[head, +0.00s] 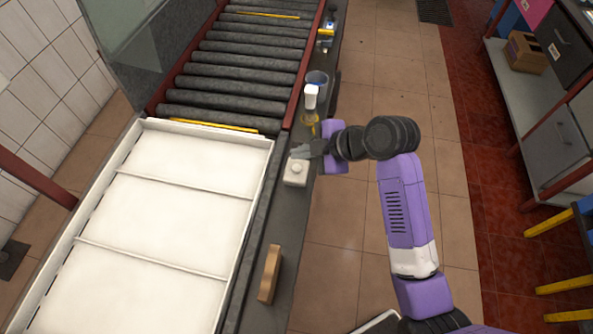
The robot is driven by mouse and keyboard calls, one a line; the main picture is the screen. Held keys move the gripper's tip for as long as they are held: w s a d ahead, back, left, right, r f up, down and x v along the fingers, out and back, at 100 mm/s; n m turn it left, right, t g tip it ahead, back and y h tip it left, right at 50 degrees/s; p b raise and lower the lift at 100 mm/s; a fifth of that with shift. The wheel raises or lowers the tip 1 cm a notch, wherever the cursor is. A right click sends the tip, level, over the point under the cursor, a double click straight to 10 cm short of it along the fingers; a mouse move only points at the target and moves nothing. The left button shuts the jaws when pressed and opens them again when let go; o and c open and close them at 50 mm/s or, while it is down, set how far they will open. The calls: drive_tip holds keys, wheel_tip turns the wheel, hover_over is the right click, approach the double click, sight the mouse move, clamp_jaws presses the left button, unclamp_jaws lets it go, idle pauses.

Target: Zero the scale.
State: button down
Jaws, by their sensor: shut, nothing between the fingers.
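A small white box with a round knob or button on top (295,172) stands on the dark ledge beside the white tray. It may be the scale's control; no dial or readout can be made out. My gripper (298,152) reaches in from the right, its fingers shut and empty. The fingertips are just behind the box's top in the picture, close to the button; I cannot tell whether they touch it.
A large white tray with three compartments (170,127) lies at the left. Behind it runs a roller conveyor (245,62). A white-topped bottle (310,97) and a bluish cup (317,79) stand behind my gripper on the ledge. A wooden block (270,273) stands nearer.

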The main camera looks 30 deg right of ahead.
sight(300, 169)
drive_tip(key=shift+f+b, duration=0.6)
drive_tip(key=shift+f, duration=0.65)
drive_tip(key=shift+f, duration=0.15)
idle(0.9)
drive_tip(key=shift+f+b, duration=0.25)
drive_tip(key=shift+b, duration=0.05)
drive_tip(key=shift+f+b, duration=0.35)
drive_tip(key=shift+f, duration=0.15)
idle(0.7)
drive_tip(key=shift+r, duration=0.1)
drive_tip(key=shift+r+p, duration=0.7)
drive_tip(key=shift+r, duration=0.1)
drive_tip(key=shift+r, duration=0.15)
drive_tip(key=shift+r+p, duration=2)
drive_tip(key=shift+r, duration=0.4)
